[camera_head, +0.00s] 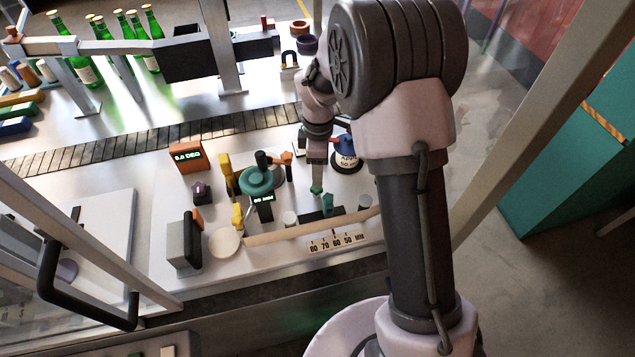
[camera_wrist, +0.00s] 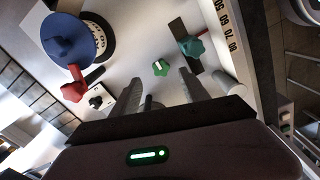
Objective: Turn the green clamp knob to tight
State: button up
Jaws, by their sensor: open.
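The bright green knob (camera_wrist: 160,67) shows in the wrist view as a small lobed knob with a pale mark on top. In the head view the green knob (camera_head: 316,189) is just under my gripper (camera_head: 316,178). In the wrist view my gripper (camera_wrist: 161,80) is open, with grey fingers at either side below the knob in the picture. I see no clear contact with it. A darker teal lobed knob (camera_wrist: 192,46) sits beside it on a black bar; it also shows in the head view (camera_head: 328,201).
A blue-topped round dial (camera_wrist: 68,38) with a red knob (camera_wrist: 74,91) stands close by. A printed scale (camera_head: 336,243) lies along the front edge. A teal wheel (camera_head: 256,181) and an orange display box (camera_head: 187,157) stand to the left. The conveyor (camera_head: 120,143) runs behind.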

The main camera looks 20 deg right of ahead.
aim_at(317, 190)
notch_tip(317, 190, down, 7)
jog(key=shift+r+b, duration=0.2)
jog(key=shift+b, duration=0.25)
jog(key=shift+s, duration=0.1)
grip_shut()
